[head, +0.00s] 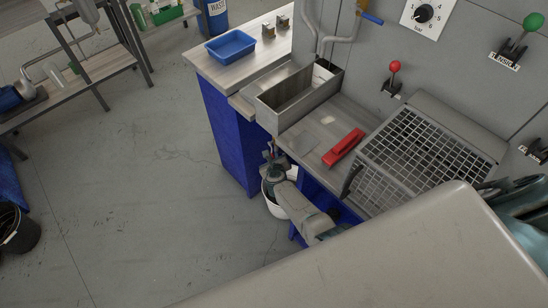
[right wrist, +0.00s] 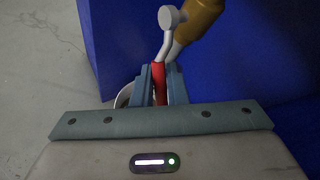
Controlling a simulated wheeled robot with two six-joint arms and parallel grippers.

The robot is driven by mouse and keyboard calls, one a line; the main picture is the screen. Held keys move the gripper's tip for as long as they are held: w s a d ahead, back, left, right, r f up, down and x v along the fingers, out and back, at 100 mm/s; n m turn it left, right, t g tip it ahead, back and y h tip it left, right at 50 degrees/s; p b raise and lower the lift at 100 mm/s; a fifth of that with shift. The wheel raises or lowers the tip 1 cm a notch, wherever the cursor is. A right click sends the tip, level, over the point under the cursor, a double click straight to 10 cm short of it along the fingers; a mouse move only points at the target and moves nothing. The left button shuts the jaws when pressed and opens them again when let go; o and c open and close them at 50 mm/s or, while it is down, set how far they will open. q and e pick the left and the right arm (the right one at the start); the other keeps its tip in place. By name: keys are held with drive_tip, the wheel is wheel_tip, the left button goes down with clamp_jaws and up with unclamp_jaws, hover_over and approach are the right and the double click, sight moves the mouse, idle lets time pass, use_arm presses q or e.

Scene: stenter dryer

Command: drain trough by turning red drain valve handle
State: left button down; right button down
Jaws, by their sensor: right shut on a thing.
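The metal trough (head: 288,112) is set in the bench, and the valve is below it. In the right wrist view, the red drain valve handle (right wrist: 159,82) stands between the fingers of my right gripper (right wrist: 160,85), which is shut on it. In the head view my right gripper (head: 270,160) is low beside the blue bench front, under the trough; the handle is hidden there.
A white bucket (head: 270,203) stands on the floor below my right gripper. The blue bench panel (head: 228,135) is close by. A wire-mesh guard (head: 405,150), a red tool (head: 343,147) and a blue tray (head: 231,45) are on the bench.

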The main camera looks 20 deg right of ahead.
drive_tip(key=c, duration=1.8)
unclamp_jaws()
drive_tip(key=shift+o, duration=0.2)
drive_tip(key=shift+s+r, duration=0.15)
drive_tip(key=shift+s, duration=0.05)
drive_tip(key=p+v, duration=0.4)
drive_tip(key=v, duration=0.6)
drive_tip(key=shift+s, duration=0.2)
drive_tip(key=shift+a, duration=0.1)
